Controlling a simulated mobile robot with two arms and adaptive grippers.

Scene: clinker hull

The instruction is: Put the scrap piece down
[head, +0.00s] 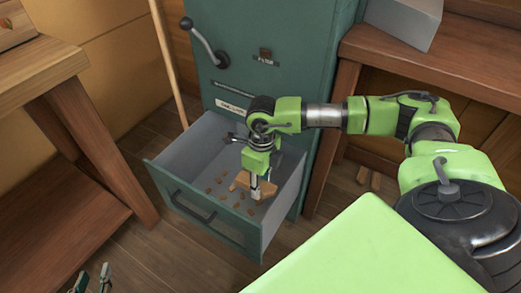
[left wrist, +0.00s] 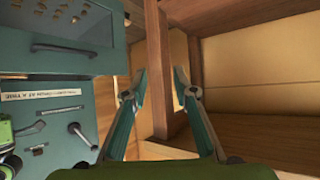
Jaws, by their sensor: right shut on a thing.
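The scrap piece (head: 241,182) is a flat brown piece of wood inside the open drawer (head: 215,229) of the teal cabinet. My right gripper (head: 256,192) reaches down into the drawer and is shut on the scrap piece. The gripper partly hides the piece, and I cannot tell whether it touches the drawer floor. My left gripper (head: 93,281) is at the bottom left of the head view, outside the drawer. In the left wrist view the left gripper (left wrist: 160,82) has its fingers apart with nothing between them.
Several small brown bits (head: 222,182) lie on the drawer floor. The teal cabinet (head: 285,65) has a lever (head: 203,41) above the drawer. A wooden bench (head: 40,65) stands at left, another (head: 430,70) at right. A pole (head: 168,65) leans beside the cabinet.

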